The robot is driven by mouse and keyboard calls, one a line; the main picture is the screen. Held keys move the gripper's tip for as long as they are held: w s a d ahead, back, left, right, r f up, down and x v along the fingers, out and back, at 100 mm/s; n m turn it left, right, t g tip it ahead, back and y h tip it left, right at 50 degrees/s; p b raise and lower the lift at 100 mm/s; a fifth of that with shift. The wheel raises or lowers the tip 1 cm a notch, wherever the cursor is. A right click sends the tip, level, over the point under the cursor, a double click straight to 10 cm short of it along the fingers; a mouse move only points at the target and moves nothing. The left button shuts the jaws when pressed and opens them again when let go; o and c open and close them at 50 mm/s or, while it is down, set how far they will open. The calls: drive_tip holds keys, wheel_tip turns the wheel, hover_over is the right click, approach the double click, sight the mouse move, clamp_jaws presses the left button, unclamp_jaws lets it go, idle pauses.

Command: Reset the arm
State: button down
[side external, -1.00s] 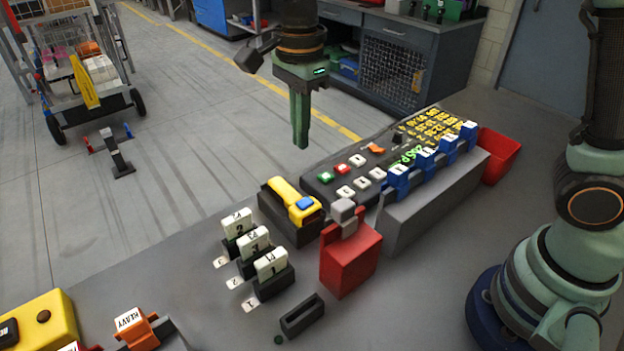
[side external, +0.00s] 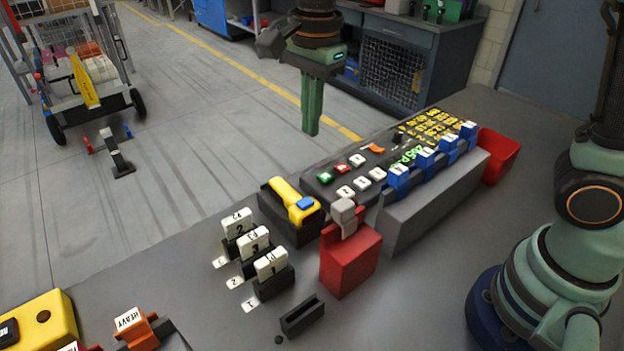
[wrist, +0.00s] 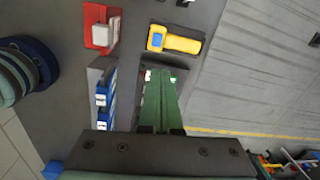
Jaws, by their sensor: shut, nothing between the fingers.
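My gripper (side external: 312,130) hangs above the far edge of the grey table in the side external view, its green fingers pointing down. The fingers are together with nothing between them, and they touch nothing that I can see. In the wrist view my gripper (wrist: 159,88) covers much of the dark button panel. The black panel (side external: 322,184) with green, red and white buttons lies below and to the right of the fingertips in the side view.
A yellow handheld device (side external: 290,198) sits in a dark holder. A red box (side external: 350,262) and a grey rack (side external: 430,205) with blue blocks (side external: 398,177) stand nearby. Several white numbered tags (side external: 254,243) stand in black holders. A red bin (side external: 500,158) is at the table's far right.

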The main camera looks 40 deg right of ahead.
drive_tip(key=s+d+n+t, duration=0.2)
drive_tip(key=s+d+n, duration=0.2)
drive_tip(key=d+n, duration=0.3)
drive_tip(key=s+d+r+n+t, duration=0.1)
drive_tip(key=s+d+n+t, duration=0.2)
drive_tip(key=s+d+n, duration=0.2)
drive_tip(key=shift+s+d+r+n, duration=0.2)
drive_tip(key=shift+d+n, duration=0.95)
drive_tip(key=shift+n, duration=1.15)
